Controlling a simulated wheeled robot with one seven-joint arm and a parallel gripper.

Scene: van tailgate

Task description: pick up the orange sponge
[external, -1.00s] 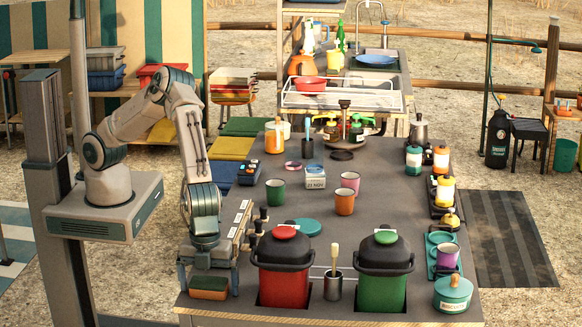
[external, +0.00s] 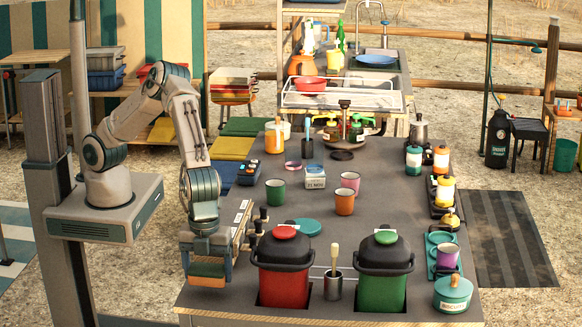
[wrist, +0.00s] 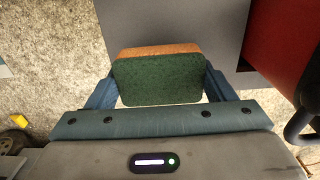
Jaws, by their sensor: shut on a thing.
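The orange sponge (external: 207,270) has a dark green scouring side, which faces the camera in the wrist view (wrist: 158,80), with an orange strip along its far edge. My gripper (external: 207,266) is shut on the sponge, one finger on each side of it. In the wrist view the two blue fingers (wrist: 160,88) press against its left and right ends. The sponge is at the table's front left corner, apparently raised a little above the top.
The red pot (external: 284,265) with a black lid stands just right of my gripper, and the green pot (external: 384,270) is farther right. A metal cup with a brush (external: 333,283) stands between them.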

